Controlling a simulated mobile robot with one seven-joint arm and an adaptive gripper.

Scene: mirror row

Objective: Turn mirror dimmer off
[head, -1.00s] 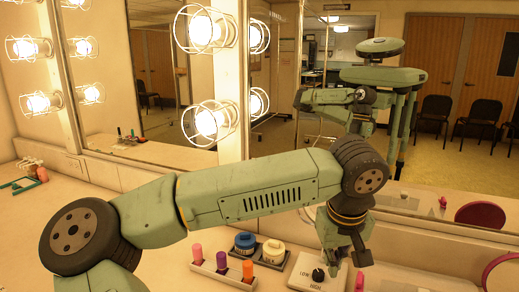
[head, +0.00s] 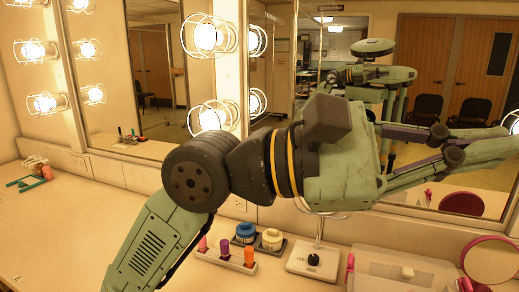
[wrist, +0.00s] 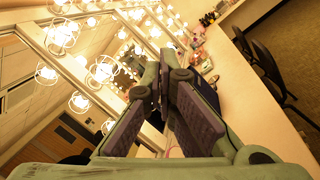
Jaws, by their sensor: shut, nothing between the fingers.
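The mirror dimmer is a white box (head: 302,268) with a dark knob (head: 313,259) and LOW and HIGH labels. It stands on the counter at bottom centre in the head view, uncovered. The knob is too small for me to tell its exact setting. The caged mirror bulbs (head: 212,118) glow brightly; they also glow in the wrist view (wrist: 80,103). My gripper (head: 500,140) reaches to the right, above and apart from the dimmer. In the wrist view my gripper (wrist: 163,68) has its fingers brought together and empty. The dimmer cannot be made out there.
A makeup holder with an orange tube (head: 249,257) and blue and white jars (head: 245,233) stand left of the dimmer. A clear box (head: 400,271) and a pink-rimmed mirror (head: 490,262) are to its right. The left counter is mostly bare. The wall mirror reflects me.

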